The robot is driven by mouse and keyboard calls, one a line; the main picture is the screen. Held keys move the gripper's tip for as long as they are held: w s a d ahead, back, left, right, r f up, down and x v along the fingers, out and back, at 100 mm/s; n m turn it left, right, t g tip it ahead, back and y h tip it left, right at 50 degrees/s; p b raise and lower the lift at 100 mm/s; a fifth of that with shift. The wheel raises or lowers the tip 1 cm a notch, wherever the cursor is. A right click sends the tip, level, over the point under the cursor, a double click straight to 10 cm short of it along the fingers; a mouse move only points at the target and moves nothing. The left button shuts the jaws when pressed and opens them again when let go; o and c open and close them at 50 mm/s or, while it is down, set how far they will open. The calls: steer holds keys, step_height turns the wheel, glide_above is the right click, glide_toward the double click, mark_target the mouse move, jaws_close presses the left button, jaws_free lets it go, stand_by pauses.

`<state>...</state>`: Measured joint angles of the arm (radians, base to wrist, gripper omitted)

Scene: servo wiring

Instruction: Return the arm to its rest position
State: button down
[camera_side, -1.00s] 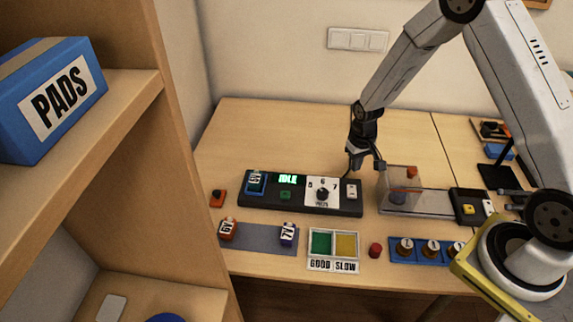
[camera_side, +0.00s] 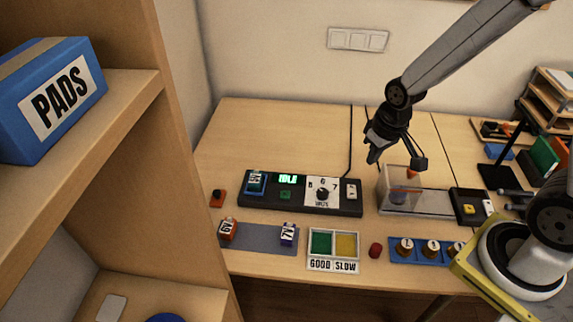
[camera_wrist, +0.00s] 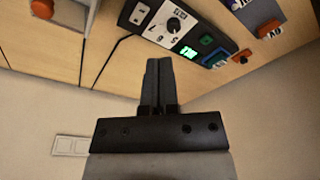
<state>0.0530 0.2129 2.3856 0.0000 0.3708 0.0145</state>
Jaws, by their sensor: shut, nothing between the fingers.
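My gripper (camera_side: 372,158) hangs above the back of the table, just behind and above the clear box, and holds nothing. In the wrist view its fingers (camera_wrist: 158,65) are together, with no object between them. The black control panel (camera_side: 334,207) lies to its left in the side view, with a green lit display (camera_side: 287,178) and a dial (camera_side: 323,193). The panel also shows at the top of the wrist view (camera_wrist: 215,27). A blue-framed servo (camera_side: 256,182) sits at the panel's left end.
A clear box (camera_side: 383,203) stands below my gripper. Labelled servos lie on a grey mat (camera_side: 262,239). A green and yellow sorting tray (camera_side: 333,262), red knob (camera_side: 375,250) and blue rack (camera_side: 397,260) line the front. A wooden shelf (camera_side: 190,190) is at left. The back left table is clear.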

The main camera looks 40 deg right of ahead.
steer(key=shift+n+t, duration=0.3)
steer(key=shift+n, duration=0.1)
steer(key=shift+s+a+r, duration=0.3)
steer(key=shift+s+r, duration=0.1)
steer(key=shift+s, duration=0.35)
steer(key=shift+s+a+r, duration=0.25)
steer(key=shift+s+r, duration=0.15)
steer(key=shift+s, duration=0.4)
steer(key=shift+s+a+r, duration=0.3)
steer(key=shift+s+r, duration=0.1)
steer(key=shift+s, duration=0.35)
